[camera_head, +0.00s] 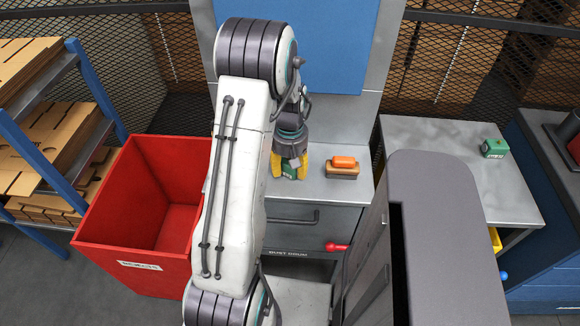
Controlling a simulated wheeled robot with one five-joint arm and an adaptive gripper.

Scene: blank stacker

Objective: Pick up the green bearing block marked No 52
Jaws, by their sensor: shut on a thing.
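My gripper (290,166) has yellow fingers and points down over the grey cabinet top near the middle of the view. It is shut on a green block (290,173), which shows only in part between the fingers. I cannot read any number on it, and I cannot tell whether it touches the cabinet top. Another green block (494,148) sits on the grey bench at the right, well apart from my gripper. Its marking is too small to read.
An orange block on a tan base (342,172) stands just right of my gripper. A red open bin (130,248) is at the left, beside shelves of cardboard (35,145). The grey bench top (445,140) at the right is mostly clear. A blue panel rises behind.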

